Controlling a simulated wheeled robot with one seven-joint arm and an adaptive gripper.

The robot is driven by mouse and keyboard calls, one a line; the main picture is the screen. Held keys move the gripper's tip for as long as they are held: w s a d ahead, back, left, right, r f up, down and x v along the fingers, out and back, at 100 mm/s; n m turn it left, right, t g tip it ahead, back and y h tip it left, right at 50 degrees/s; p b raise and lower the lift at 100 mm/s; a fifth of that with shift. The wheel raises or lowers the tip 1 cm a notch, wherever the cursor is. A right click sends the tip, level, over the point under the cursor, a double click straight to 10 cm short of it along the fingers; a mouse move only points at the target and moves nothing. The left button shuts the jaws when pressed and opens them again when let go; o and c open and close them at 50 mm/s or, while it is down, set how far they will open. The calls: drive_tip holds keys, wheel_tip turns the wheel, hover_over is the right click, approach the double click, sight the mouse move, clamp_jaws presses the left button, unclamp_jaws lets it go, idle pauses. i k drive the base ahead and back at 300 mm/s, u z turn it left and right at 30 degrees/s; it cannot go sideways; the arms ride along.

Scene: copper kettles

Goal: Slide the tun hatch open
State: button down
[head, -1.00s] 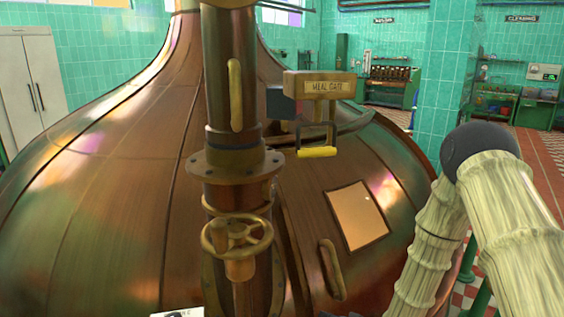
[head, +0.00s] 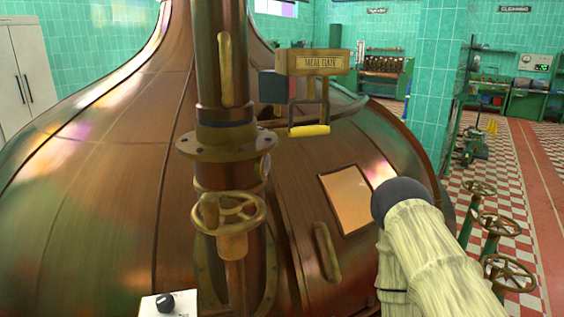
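The copper tun (head: 110,200) is a wide dome that fills the left and middle of the head view. On its front right slope is the hatch area with a vertical brass handle (head: 327,252). A flat tan square panel (head: 348,199) with a dark frame lies up and right of the handle. I cannot tell where the hatch's edges run, or whether it is open. My arm, pale and ribbed with a dark round joint, comes in from the lower right, its joint in front of the tun's right side. My gripper does not show.
A brass pipe with a handwheel (head: 228,212) stands just left of the hatch area. A meal gate sign (head: 318,62) and a yellow-grip handle (head: 309,130) are above. Several valve wheels (head: 508,272) stand at right on the checkered floor. A white switch box (head: 168,304) is at the bottom.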

sight(298, 164)
drive_tip(key=k, duration=1.05)
drive_tip(key=z, duration=0.85)
drive_tip(key=i, duration=1.1)
drive_tip(key=u, duration=0.75)
